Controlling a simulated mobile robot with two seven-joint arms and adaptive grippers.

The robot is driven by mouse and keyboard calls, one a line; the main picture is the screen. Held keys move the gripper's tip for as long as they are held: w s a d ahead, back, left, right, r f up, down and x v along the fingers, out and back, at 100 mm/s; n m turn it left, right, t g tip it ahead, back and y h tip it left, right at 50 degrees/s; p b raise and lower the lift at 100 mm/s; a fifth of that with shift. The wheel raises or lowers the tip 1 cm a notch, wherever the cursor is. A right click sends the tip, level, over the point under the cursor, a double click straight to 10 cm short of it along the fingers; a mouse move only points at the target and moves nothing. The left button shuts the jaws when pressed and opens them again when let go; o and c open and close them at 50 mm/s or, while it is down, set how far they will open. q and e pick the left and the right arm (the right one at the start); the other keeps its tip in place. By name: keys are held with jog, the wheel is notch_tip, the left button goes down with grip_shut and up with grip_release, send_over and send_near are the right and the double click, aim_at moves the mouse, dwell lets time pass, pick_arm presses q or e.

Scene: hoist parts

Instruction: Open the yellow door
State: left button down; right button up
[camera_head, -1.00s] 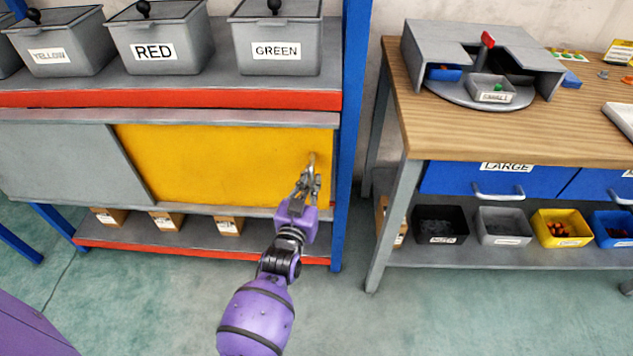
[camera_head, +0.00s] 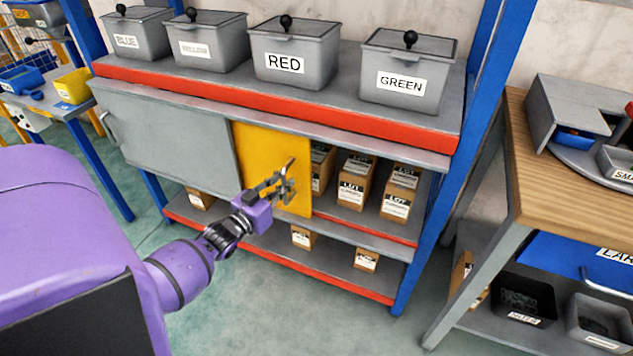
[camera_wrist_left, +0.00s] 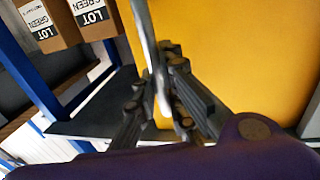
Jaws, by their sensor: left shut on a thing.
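The yellow door (camera_head: 262,160) is a sliding panel in the shelf unit. It stands partly open, slid left so that its left part is hidden behind the grey door (camera_head: 165,137). My left gripper (camera_head: 285,180) is shut on the door's upright metal handle (camera_head: 290,168), near the door's right edge. In the left wrist view the handle (camera_wrist_left: 150,50) runs between the fingers, with the yellow door (camera_wrist_left: 235,50) behind it. My right gripper is not in view.
Boxes labelled LOT (camera_head: 355,181) stand in the opened right part of the compartment. Grey lidded bins, one marked RED (camera_head: 295,55), stand on top. A blue post (camera_head: 450,180) bounds the unit on the right, beside a wooden-topped workbench (camera_head: 555,180).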

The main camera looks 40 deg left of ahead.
pick_arm(q)
jog(key=s+a+b, duration=0.3)
jog(key=a+b, duration=0.1)
jog(key=a, duration=0.9)
jog(key=shift+s+a+r, duration=0.2)
jog(key=shift+s+a, duration=0.1)
jog(key=shift+s, duration=0.1)
jog(key=c, duration=1.8)
grip_release()
jog(key=shift+f, duration=0.1)
jog(key=shift+s, duration=0.15)
jog(key=s, duration=0.7)
jog(key=s+d, duration=0.1)
jog(key=s, duration=0.3)
jog(key=shift+s, duration=0.35)
